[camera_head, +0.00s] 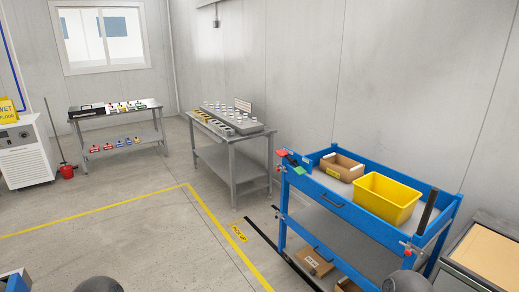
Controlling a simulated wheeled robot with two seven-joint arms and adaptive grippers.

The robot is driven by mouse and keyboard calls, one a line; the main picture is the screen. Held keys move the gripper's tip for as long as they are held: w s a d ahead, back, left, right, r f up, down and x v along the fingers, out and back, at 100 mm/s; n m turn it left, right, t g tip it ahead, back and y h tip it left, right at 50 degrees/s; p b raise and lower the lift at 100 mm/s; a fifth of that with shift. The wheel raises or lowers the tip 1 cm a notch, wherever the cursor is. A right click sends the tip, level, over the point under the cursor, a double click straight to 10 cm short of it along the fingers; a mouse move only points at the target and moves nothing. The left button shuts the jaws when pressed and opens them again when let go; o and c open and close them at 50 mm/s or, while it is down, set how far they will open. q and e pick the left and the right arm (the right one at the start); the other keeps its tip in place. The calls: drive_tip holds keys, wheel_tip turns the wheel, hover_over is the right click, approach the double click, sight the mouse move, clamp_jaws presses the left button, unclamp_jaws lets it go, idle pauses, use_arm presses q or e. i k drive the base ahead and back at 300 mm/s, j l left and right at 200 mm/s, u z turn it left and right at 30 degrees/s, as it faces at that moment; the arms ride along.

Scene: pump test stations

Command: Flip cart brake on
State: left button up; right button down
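The blue cart (330,197) stands at the right, near the back wall. At its left corner are a red tab (282,153) and a green tab (299,170), beside a small dark fitting. A small red part (404,243) shows at its front right post. I cannot tell from this distance which part is the brake or how it is set. The wheels are not clearly visible. Dark rounded parts of my arms show at the bottom edge, but neither gripper is in view.
The cart carries a yellow bin (387,199) and an open cardboard box (341,167), with boxes on its lower shelf. Grey tables (238,150) stand at the back. A grey bench (485,255) is close on the cart's right. Floor left of the cart is open, with yellow lines.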

sight(300, 170)
drive_tip(key=i+u, duration=0.1)
drive_tip(key=i, duration=0.65)
drive_tip(key=i+l+u, duration=0.1)
drive_tip(key=i, duration=0.6)
drive_tip(key=i+l, duration=0.2)
drive_tip(key=i, duration=0.55)
drive_tip(key=u, duration=0.05)
